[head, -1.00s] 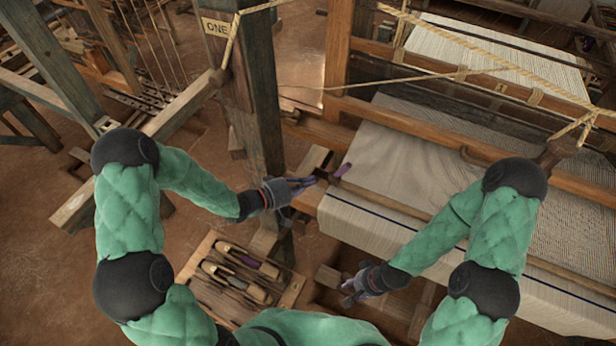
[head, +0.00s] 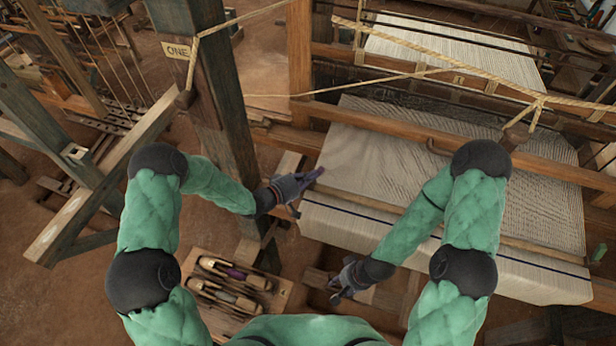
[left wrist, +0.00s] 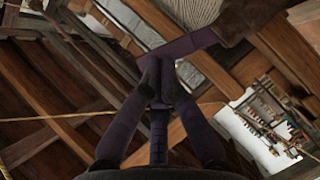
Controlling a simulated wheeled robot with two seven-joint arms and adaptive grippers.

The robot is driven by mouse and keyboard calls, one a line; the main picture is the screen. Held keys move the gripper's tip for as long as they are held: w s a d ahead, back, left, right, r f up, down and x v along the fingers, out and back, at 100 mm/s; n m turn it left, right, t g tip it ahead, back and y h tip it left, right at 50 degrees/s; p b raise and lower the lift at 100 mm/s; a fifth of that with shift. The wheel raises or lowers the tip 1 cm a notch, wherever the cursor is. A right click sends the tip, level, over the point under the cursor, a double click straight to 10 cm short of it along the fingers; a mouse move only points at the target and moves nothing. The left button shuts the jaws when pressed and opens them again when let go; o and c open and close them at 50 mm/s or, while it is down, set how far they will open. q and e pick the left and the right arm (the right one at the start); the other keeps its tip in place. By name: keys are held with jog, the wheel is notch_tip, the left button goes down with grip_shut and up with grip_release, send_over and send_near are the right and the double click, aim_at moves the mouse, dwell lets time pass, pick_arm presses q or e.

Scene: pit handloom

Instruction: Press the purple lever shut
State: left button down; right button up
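The purple lever (left wrist: 188,45) crosses the upper middle of the left wrist view as a flat bar, running to a dark block at the upper right. In the head view it is mostly hidden by or merges with my left gripper (head: 306,180), at the left end of the cloth beam. In the left wrist view my left gripper's fingertips (left wrist: 160,74) are together, right at the lever's near edge. Whether they touch it I cannot tell. My right gripper (head: 338,291) is lower, with its fingers apart and empty, in front of the loom.
The woven cloth (head: 400,150) stretches to the right of my left gripper. A thick post (head: 215,110) with a "ONE" sign stands left of it. A wooden tray (head: 272,301) with several shuttles lies below. Ropes (head: 400,77) cross above the cloth.

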pick_arm(q)
jog(key=shift+s+d+f+m+y+b, duration=0.2)
jog(key=shift+d+m+y+b, duration=0.2)
jog(key=shift+d+m+b, duration=0.15)
dwell(0.4)
jog(key=d+m+y+b, duration=0.1)
jog(key=b, duration=0.1)
jog(key=d+f+m+y+b, duration=0.1)
jog(key=b, duration=0.1)
jog(key=s+d+f+m+y+b, duration=0.1)
jog(key=b, duration=0.2)
jog(key=shift+f+m+y, duration=0.1)
jog(key=shift+m+y, duration=0.15)
jog(key=shift+y, duration=0.15)
jog(key=shift+s+d+f+m+y+b, duration=0.15)
jog(key=shift+d+f+m+y+b, duration=0.4)
jog(key=shift+b, duration=0.4)
jog(key=shift+f+y, duration=0.1)
jog(key=shift+y, duration=0.25)
jog(key=shift+d+f+b, duration=0.15)
jog(key=shift+f+b, duration=0.45)
jog(key=shift+b, duration=0.6)
